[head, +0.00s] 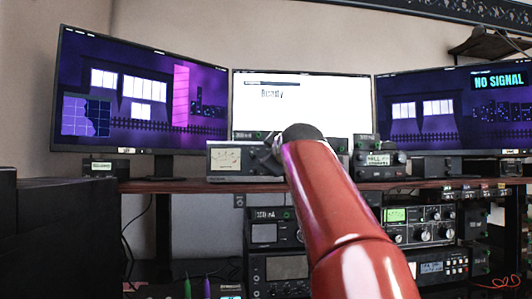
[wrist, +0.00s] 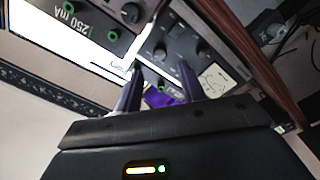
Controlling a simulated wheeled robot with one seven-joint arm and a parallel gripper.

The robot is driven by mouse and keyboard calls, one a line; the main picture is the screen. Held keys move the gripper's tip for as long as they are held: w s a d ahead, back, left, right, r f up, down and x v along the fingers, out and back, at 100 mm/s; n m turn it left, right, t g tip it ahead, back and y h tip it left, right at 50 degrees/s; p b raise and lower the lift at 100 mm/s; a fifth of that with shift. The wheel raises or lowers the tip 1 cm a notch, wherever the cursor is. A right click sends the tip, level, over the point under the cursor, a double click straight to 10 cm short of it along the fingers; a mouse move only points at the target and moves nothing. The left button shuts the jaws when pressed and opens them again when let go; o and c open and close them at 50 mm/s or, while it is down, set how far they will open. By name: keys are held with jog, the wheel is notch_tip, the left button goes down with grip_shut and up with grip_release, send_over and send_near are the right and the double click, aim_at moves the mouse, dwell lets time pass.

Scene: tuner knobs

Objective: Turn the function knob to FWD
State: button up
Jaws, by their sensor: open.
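A tuner box with a pale meter (head: 226,160) stands on the desk in the head view, left of my arm. The wrist view shows a panel close up, tilted, with a dark knob (wrist: 174,28), a smaller knob (wrist: 160,53) and a pale meter (wrist: 214,80). I cannot read which knob is the function knob, nor its setting; FWD is not legible. My gripper (wrist: 162,68) is open, its two fingers apart and pointing at the panel, with nothing seen between them. In the head view my arm hides much of the gripper and part of the panel.
A bright monitor (head: 300,100) stands behind, with purple monitors on the left (head: 120,100) and right (head: 440,110). A small radio (head: 380,160) sits right of my arm. Racks of equipment fill the space below the desk edge (head: 180,187).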

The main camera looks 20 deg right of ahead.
jog(key=p+x, duration=0.1)
jog(key=x, duration=0.4)
jog(key=shift+w, duration=0.2)
grip_shut()
